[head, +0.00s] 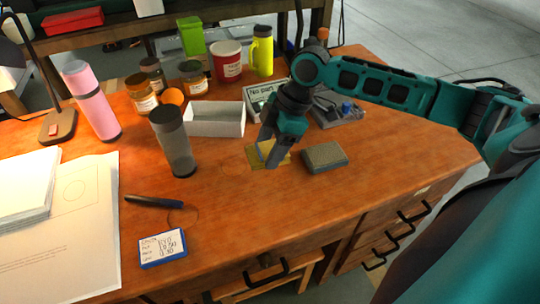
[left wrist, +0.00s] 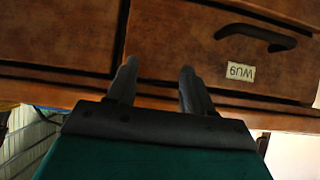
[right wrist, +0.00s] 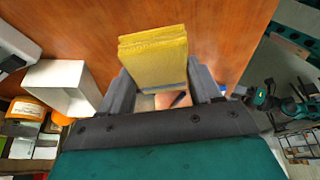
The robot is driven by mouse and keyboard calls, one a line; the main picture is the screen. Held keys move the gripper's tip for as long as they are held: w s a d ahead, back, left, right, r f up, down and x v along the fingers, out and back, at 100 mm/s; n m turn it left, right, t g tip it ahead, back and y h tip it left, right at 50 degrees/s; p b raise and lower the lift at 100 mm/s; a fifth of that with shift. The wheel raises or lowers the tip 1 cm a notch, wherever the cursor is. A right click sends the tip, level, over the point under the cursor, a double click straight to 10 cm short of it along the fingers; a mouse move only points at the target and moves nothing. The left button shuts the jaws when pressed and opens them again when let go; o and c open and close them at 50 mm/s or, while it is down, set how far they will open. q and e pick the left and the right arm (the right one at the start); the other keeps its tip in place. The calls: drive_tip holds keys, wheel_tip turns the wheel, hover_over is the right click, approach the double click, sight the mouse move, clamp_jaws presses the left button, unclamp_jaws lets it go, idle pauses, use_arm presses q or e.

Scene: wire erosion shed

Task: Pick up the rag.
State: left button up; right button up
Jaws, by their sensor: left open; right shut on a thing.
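The rag is a folded yellow cloth (head: 255,158), low over the middle of the wooden desk in the head view. My right gripper (head: 270,150) points down at it and partly hides it. In the right wrist view the rag (right wrist: 155,62) is between the two fingers of my right gripper (right wrist: 162,88), which is shut on it. I cannot tell whether the rag touches the desk. My left gripper (left wrist: 158,72) is open and empty in front of the desk's drawers, seen only in the left wrist view.
A grey-topped block (head: 325,156) lies just right of the rag. A white open box (head: 214,118) and a dark tumbler (head: 173,140) stand to the left. Jars, a red tub (head: 227,62) and a yellow bottle (head: 262,52) stand behind.

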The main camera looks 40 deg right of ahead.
sight(270, 149)
wheel_tip(270, 149, up, 14)
drive_tip(key=p, duration=0.2)
drive_tip(key=shift+r, duration=0.15)
drive_tip(key=o, duration=0.5)
drive_tip(key=shift+c, duration=0.2)
drive_tip(key=c, duration=0.4)
drive_tip(key=shift+o, duration=0.2)
